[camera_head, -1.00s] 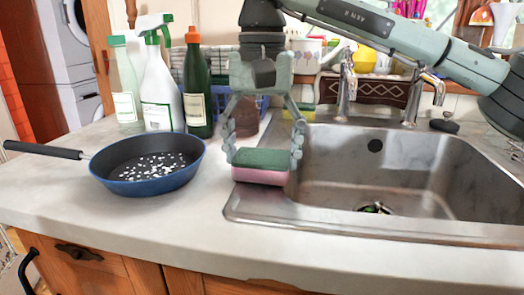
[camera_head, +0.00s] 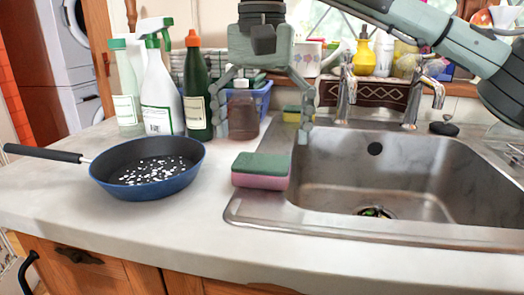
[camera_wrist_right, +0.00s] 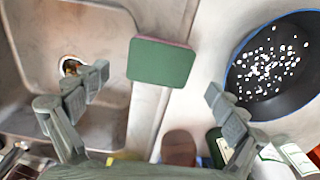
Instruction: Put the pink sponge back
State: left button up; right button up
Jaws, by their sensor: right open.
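The pink sponge (camera_head: 261,171), with a green scouring top, lies on the counter at the left rim of the sink. It also shows from above in the right wrist view (camera_wrist_right: 161,61), green side up. My right gripper (camera_head: 262,138) is open and empty, above and behind the sponge, with its fingers apart. In the right wrist view the open fingers (camera_wrist_right: 158,88) frame the space below the sponge and do not touch it. My left gripper is in neither view.
A blue pan (camera_head: 147,167) with white bits stands left of the sponge. Bottles (camera_head: 198,88) stand behind it, with a brown bottle (camera_head: 243,110) near my gripper. A yellow sponge (camera_head: 293,115) lies behind the sink (camera_head: 400,170). The front counter is clear.

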aim_at(262, 162)
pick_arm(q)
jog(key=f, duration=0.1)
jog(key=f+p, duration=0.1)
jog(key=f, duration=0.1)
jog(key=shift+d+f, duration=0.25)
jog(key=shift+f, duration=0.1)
pick_arm(e)
notch_tip(262, 162, up, 8)
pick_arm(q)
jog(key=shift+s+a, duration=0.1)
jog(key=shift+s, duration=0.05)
pick_arm(e)
jog(key=shift+s+f, duration=0.1)
dwell(0.8)
